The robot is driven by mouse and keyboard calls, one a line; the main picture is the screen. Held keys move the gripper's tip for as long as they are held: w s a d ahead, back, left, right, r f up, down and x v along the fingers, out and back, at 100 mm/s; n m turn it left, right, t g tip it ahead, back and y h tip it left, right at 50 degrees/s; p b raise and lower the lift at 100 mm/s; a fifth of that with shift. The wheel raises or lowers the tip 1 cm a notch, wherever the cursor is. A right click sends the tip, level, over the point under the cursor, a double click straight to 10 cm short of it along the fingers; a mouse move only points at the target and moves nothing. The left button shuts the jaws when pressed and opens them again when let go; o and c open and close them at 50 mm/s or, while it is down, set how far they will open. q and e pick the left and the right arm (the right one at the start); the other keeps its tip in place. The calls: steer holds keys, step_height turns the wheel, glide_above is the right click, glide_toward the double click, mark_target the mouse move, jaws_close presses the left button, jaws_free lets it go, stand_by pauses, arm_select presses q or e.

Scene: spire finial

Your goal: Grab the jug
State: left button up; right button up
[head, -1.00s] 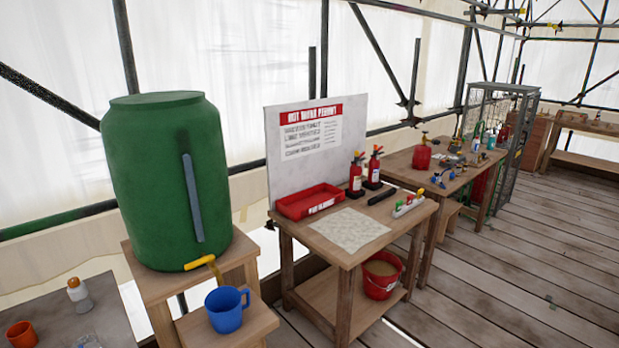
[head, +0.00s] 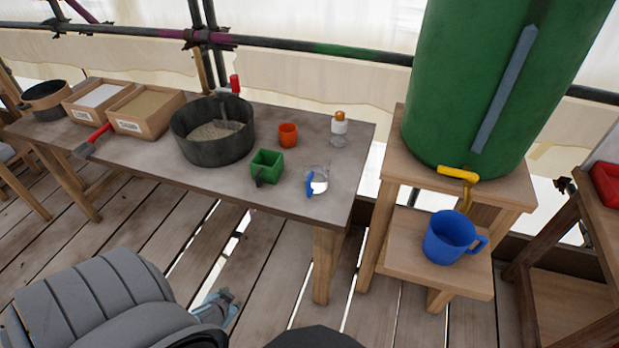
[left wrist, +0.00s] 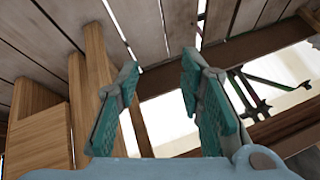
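A blue jug (head: 450,238) with a handle on its right stands upright on the low wooden shelf, below the yellow tap of the green barrel. A clear vessel (head: 317,178) with a blue handle stands near the right end of the grey-topped table. My left gripper (head: 222,298) is low in front of that table, to the left of the blue jug and apart from it. In the left wrist view my left gripper (left wrist: 160,66) has its teal fingers spread with nothing between them. No jug shows in that view. My right gripper is not seen.
The grey-topped table (head: 255,205) also holds a green box-shaped cup (head: 267,167), an orange cup (head: 288,134), a small bottle (head: 339,126), a dark round tub (head: 213,130) and wooden trays. The green barrel (head: 490,90) stands above the shelf (head: 425,275). Table legs rise nearby.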

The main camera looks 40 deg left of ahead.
arm_select(q)
steer(key=w+a+r+t+y+b, duration=0.15)
steer(key=w+a+t+b, duration=0.3)
steer(key=w, duration=0.45)
steer(key=t+h+b, duration=0.3)
steer(key=t+b, duration=0.5)
steer(key=b, duration=0.4)
glide_toward(308, 189)
steer(key=shift+n, duration=0.3)
steer(key=w, duration=0.3)
steer(key=w+a+p, duration=0.1)
steer(key=w, duration=0.6)
steer(key=shift+w+a+p, duration=0.25)
steer(key=shift+a+p, duration=0.05)
steer(key=shift+a, duration=0.1)
jaws_close()
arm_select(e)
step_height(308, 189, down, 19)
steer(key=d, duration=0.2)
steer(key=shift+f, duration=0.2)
